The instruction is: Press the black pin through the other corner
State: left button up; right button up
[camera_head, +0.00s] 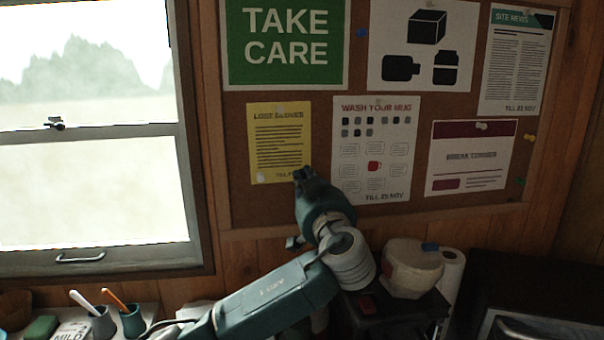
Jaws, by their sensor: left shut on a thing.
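A yellow notice headed "LOST GLOVES" (279,143) hangs on the cork board. A pale pin shows at its top middle and a white pin (261,178) at its lower left corner. My left gripper (302,174) is at the notice's lower right corner, its fingertips overlapping that corner in the picture. It is shut on the black pin, which is mostly hidden between the dark fingertips. I cannot tell whether the pin touches the paper. My right gripper is not in view.
The cork board (390,220) also holds a green "TAKE CARE" sign (285,75), a "WASH YOUR MUG" sheet (375,185) close to the right, and other sheets. Loose pins sit at the board's right side. Below are a white roll (453,275) and cups with pens (132,322).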

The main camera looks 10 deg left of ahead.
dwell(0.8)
pick_arm(q)
jog(key=o, duration=0.8)
